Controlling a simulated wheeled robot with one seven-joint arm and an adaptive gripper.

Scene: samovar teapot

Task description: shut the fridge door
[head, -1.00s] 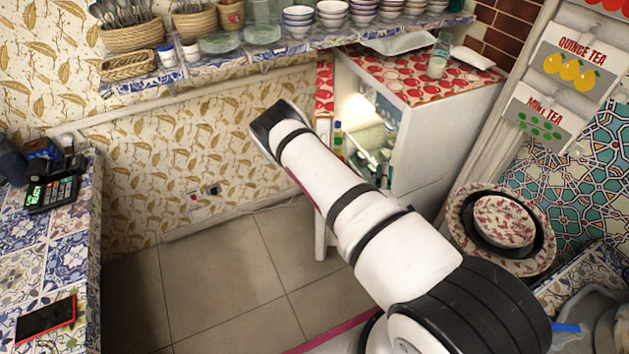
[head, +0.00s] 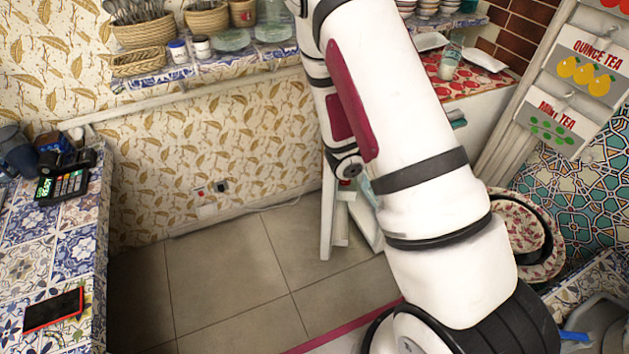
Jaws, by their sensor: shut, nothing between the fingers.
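The white fridge stands against the back wall, mostly hidden behind my arm. Its top (head: 468,86) has a red pomegranate pattern. The fridge door (head: 328,215) is open; its lower white edge shows to the left of my arm, above the floor. A small part of the lower fridge front shows beside my arm. My arm reaches up and then bends down in front of the fridge opening, its wrist close to the door's edge. My gripper itself is hidden; I cannot tell whether it touches the door.
A tiled shelf (head: 215,70) with baskets and bowls runs along the wall above. A glass jar (head: 449,62) and white dishes stand on the fridge. The tiled floor (head: 225,270) left of the door is clear.

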